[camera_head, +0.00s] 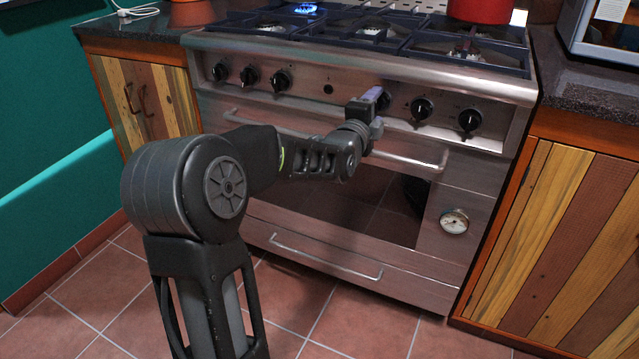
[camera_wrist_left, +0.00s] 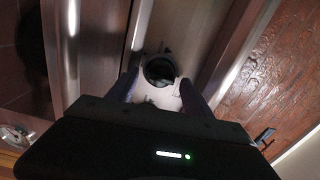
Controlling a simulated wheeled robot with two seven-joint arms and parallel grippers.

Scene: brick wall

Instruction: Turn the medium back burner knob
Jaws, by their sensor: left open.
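The stove (camera_head: 340,60) has a steel front panel with several black knobs. My left gripper (camera_head: 376,101) reaches the panel at the first knob right of the small round dark button (camera_head: 328,90). The gripper and its fingers mostly hide that knob in the head view. In the left wrist view the black round knob (camera_wrist_left: 159,69) shows just ahead of the gap between my open left fingers (camera_wrist_left: 158,90). Contact cannot be told. I cannot read which burner this knob serves. My right gripper is not in view.
Other knobs stand to the right (camera_head: 421,109) and at the left (camera_head: 249,77). The oven handle (camera_head: 410,163) juts out below the gripper. A blue flame (camera_head: 305,9) burns at the back left. A red pot (camera_head: 480,10) stands at the back right.

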